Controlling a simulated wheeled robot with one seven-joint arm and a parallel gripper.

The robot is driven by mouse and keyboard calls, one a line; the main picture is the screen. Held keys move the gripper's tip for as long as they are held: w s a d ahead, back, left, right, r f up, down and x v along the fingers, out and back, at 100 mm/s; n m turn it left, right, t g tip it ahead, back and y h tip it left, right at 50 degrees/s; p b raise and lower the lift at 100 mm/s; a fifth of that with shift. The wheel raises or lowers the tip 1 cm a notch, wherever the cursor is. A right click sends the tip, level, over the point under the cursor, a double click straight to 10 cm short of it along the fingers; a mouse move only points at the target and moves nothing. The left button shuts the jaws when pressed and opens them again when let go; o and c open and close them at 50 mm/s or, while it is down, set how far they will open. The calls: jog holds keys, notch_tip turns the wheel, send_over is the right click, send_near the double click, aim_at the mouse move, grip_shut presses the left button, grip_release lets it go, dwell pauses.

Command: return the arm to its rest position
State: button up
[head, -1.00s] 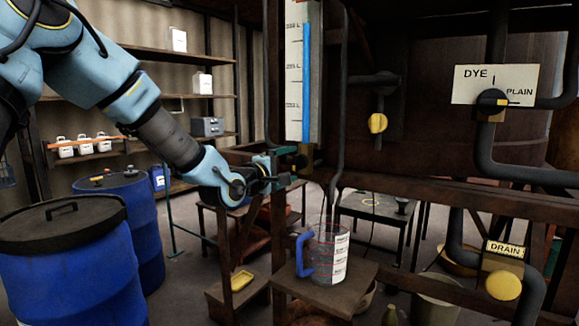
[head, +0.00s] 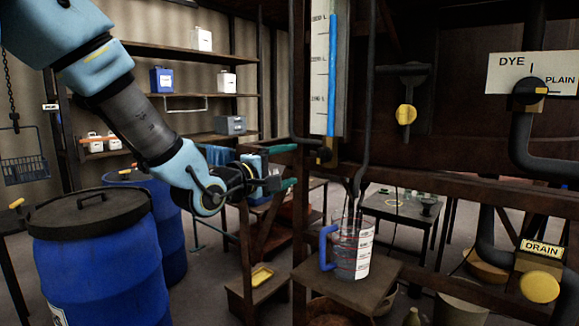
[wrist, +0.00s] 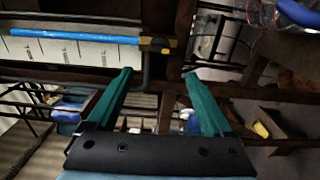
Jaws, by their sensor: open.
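My arm reaches in from the upper left of the head view. My gripper (head: 285,172) is open and empty, to the left of the sight gauge (head: 331,75) and above and left of the jug. In the wrist view its two green fingers (wrist: 158,88) stand apart with nothing between them. The clear measuring jug (head: 352,252) with a blue handle stands upright on a small wooden stand (head: 345,282), under a thin dark pipe. In the wrist view the gauge (wrist: 75,47) with its blue column lies sideways, with a yellow fitting (wrist: 155,43) at its end.
Blue drums (head: 100,265) with dark lids stand below my arm at the left. The vat frame beam (head: 450,195) and pipes fill the right. Yellow-knobbed valves (head: 406,114) and a DRAIN valve (head: 540,285) jut out. Shelves (head: 180,55) line the back wall.

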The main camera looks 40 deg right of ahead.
jog(key=w+a+f+m+t+y, duration=0.1)
jog(key=w+a+f+y, duration=0.5)
jog(key=a, duration=0.5)
jog(key=w+a+f+m+t+y, duration=0.1)
jog(key=w+a+f+t+y, duration=0.1)
jog(key=w+a+f+y, duration=0.5)
jog(key=s+a+f+g+y, duration=0.1)
jog(key=s+a, duration=0.3)
jog(key=a, duration=0.5)
jog(key=s+a+f+m+g+y, duration=0.1)
jog(key=s+a+f+g, duration=0.2)
jog(key=a, duration=0.7)
jog(key=s+a+f+m+g+y, duration=0.1)
jog(key=s+a+f+g+y, duration=0.1)
jog(key=s+a, duration=0.3)
jog(key=a, duration=0.4)
jog(key=shift+s+a+f, duration=0.15)
jog(key=shift+s+f, duration=0.1)
jog(key=shift+s, duration=0.05)
